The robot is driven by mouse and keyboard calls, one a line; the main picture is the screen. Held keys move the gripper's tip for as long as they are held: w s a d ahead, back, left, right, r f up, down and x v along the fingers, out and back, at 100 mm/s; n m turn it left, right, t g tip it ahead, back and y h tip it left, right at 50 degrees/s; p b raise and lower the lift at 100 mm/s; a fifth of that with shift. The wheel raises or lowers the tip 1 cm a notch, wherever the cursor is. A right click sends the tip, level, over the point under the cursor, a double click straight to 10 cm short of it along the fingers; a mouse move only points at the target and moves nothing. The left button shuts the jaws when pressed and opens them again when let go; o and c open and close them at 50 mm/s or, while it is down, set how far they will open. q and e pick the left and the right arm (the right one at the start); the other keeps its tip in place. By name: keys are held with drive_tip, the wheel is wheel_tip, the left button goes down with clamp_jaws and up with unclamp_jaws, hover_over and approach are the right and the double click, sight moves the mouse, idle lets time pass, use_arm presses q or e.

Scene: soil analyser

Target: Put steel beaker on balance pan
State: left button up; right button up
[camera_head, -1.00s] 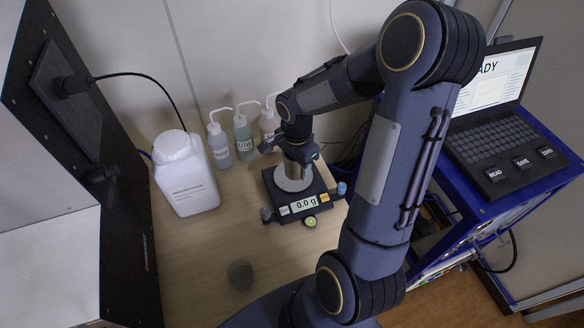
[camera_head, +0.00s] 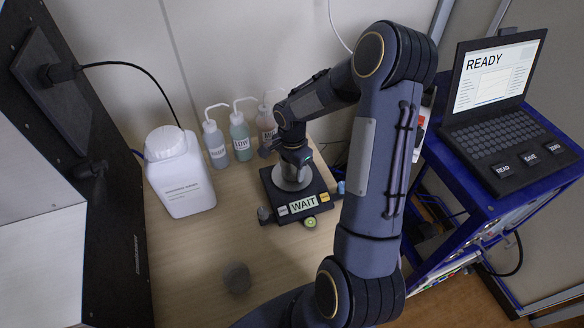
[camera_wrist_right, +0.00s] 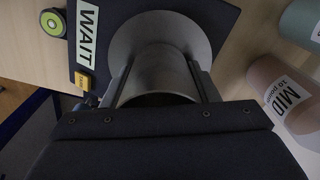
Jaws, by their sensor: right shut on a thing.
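The steel beaker (camera_head: 293,172) is between the fingers of my right gripper (camera_head: 295,158), over the balance pan (camera_head: 290,184). In the right wrist view the fingers press on both sides of the steel beaker (camera_wrist_right: 160,75), and the round pan (camera_wrist_right: 120,42) lies directly behind its base. The beaker looks upright and appears to be on the pan, though exact contact is hard to see. The black balance (camera_head: 268,190) shows WAIT on its display (camera_head: 304,204). My left gripper is not in view.
Several wash bottles, including a green one (camera_head: 241,140), stand behind the balance. A white jug (camera_head: 182,175) is at the left. A laptop reading READY (camera_head: 495,75) sits on a blue cart at the right.

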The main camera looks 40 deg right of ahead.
drive_tip(key=shift+f, duration=0.1)
drive_tip(key=shift+f+b, duration=0.15)
drive_tip(key=shift+b, duration=0.15)
drive_tip(key=o, duration=1.1)
wheel_tip(320, 180, up, 12)
drive_tip(key=s+a+r+n+t+y, duration=0.1)
drive_tip(key=s+a+r+n+t, duration=0.1)
drive_tip(key=s+a+n, duration=0.3)
drive_tip(key=s+a+r+n+t+y, duration=0.1)
drive_tip(key=s+a+r+n, duration=0.2)
drive_tip(key=s+a+n, duration=0.2)
drive_tip(key=s+a+r+n+t+y, duration=0.1)
drive_tip(key=s+a+r+n+t, duration=0.1)
drive_tip(key=s+a+n, duration=0.3)
drive_tip(key=shift+s+a+r+t+y, duration=0.1)
drive_tip(key=shift+s+r+y, duration=0.05)
drive_tip(key=shift+s, duration=0.6)
drive_tip(key=shift+s+a+r+t+y, duration=0.1)
drive_tip(key=shift+s+r, duration=0.1)
drive_tip(key=shift+s, duration=0.5)
drive_tip(key=shift+s+a+r+t+y, duration=0.1)
drive_tip(key=shift+s+r+y, duration=0.05)
drive_tip(key=shift+s, duration=0.6)
